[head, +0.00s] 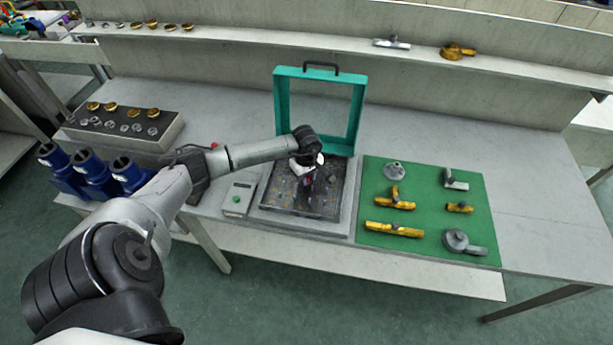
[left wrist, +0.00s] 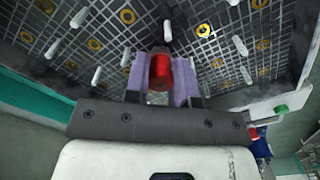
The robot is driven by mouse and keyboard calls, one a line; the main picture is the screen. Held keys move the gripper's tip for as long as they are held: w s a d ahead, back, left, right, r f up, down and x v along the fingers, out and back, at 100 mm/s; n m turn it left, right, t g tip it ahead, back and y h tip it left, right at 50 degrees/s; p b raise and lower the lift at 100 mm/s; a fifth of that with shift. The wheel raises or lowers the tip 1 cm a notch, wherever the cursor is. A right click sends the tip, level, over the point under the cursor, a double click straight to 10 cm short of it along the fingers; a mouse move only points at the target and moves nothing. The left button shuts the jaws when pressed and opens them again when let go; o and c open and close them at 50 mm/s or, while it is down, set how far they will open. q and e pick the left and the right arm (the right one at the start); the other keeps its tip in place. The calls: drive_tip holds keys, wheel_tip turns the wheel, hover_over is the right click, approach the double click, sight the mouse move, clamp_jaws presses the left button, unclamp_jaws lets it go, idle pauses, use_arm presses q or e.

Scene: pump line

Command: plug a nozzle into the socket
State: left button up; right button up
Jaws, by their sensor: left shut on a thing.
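My left gripper (head: 308,178) is over the dark fixture plate (head: 278,192) in the head view, pointing down at it. In the left wrist view its two purple-grey fingers (left wrist: 160,82) are shut on a red cylindrical part (left wrist: 160,70), gripped from both sides. The far end of the red part is close to the gridded plate (left wrist: 105,50), which carries white pegs and yellow-ringed holes. I cannot tell whether the part touches the plate or sits in a socket. Several grey and brass nozzle-like fittings lie on the green mat (head: 425,215). My right gripper is not in view.
A teal frame lid (head: 281,105) stands open behind the fixture. A small box with a green button (head: 237,199) is left of it. Blue cylinders (head: 92,172) and a dark rack of fittings (head: 125,121) stand further left. A shelf (head: 330,45) runs behind; the table's right side is clear.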

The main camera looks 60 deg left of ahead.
use_arm(q)
drive_tip(key=shift+f, duration=0.2)
drive_tip(key=o, duration=1)
drive_tip(key=shift+r, duration=0.15)
drive_tip(key=shift+r+p, duration=1.7)
drive_tip(key=shift+r, duration=1.2)
drive_tip(key=shift+r, duration=0.1)
